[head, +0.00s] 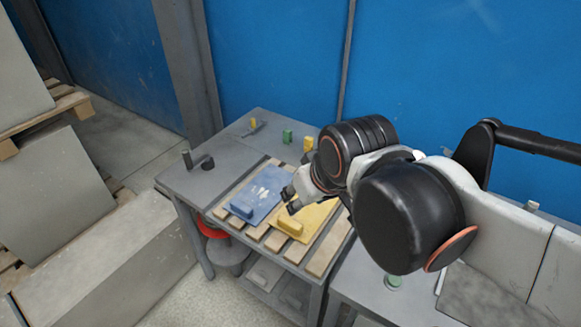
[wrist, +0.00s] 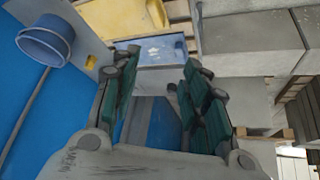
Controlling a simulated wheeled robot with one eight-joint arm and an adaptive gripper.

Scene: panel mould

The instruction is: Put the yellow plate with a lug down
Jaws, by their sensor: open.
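The yellow plate (head: 312,216) with its raised lug (head: 290,226) lies flat on wooden slats on the grey table in the head view. My gripper (head: 290,201) is open and empty, over the area between the yellow plate and the blue plate (head: 262,190) to its left. My wrist and arm cover the yellow plate's right part in the head view. In the wrist view my open fingers (wrist: 160,72) have the blue plate (wrist: 150,50) beyond them, and the yellow plate (wrist: 112,22) shows at the top left. Nothing is between the fingers.
Wooden slats (head: 320,258) lie under both plates. Small yellow and green blocks (head: 287,136) and a dark cylindrical part stand at the table's back. A blue wall is close behind. Concrete blocks and pallets fill the left; another table (head: 370,295) adjoins at right.

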